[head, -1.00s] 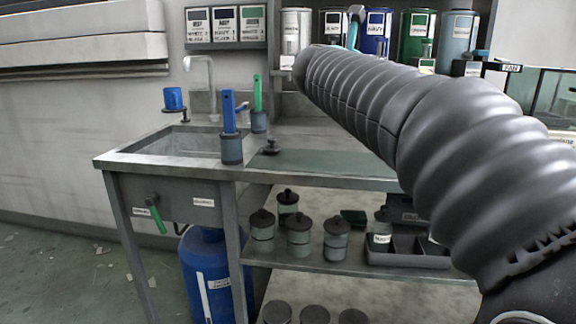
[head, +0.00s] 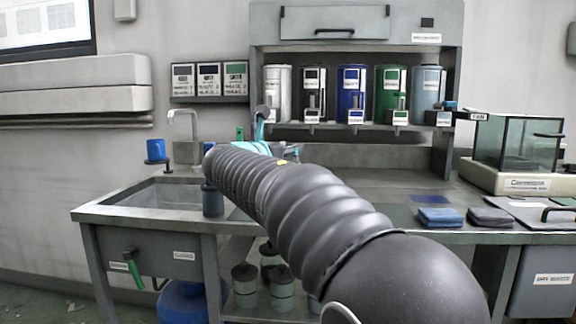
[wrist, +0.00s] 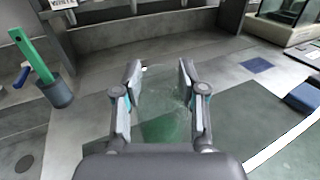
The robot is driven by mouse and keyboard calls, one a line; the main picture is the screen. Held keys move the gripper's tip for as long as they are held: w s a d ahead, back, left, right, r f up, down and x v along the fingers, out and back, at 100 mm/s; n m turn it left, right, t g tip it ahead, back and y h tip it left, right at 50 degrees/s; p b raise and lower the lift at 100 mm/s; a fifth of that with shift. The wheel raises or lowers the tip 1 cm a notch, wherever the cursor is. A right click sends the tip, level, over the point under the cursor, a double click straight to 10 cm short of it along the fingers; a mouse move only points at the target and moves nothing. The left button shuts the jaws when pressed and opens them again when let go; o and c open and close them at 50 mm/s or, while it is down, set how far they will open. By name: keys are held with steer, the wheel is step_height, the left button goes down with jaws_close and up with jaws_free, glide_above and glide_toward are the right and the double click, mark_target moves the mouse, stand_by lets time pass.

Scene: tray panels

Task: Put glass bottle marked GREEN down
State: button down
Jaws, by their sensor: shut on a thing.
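My gripper (wrist: 161,72) shows in the wrist view with its two fingers on either side of a clear glass bottle (wrist: 162,104), shut on it. The bottle is see-through and faint, with a green tint in its lower part in the picture; no marking on it is readable. Behind and around it lies the grey counter top (wrist: 105,78). I cannot tell whether the bottle touches the counter. In the head view my dark ribbed arm reaches over the counter (head: 370,184) and hides the bottle and most of the gripper.
A holder with a green-handled tool (wrist: 37,60) stands left of the gripper. The sink (head: 165,193) is at left. Several dispensers, one of them green (head: 391,90), stand on the back shelf. Folded cloths (head: 440,217) and a glass-sided balance case (head: 515,145) are at right.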

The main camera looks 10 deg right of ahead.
steer(key=shift+f+b, duration=0.3)
steer(key=shift+f, duration=1.75)
steer(key=c, duration=0.7)
jaws_free()
steer(key=shift+o, duration=0.2)
steer(key=v, duration=1.2)
steer(key=shift+b, duration=0.4)
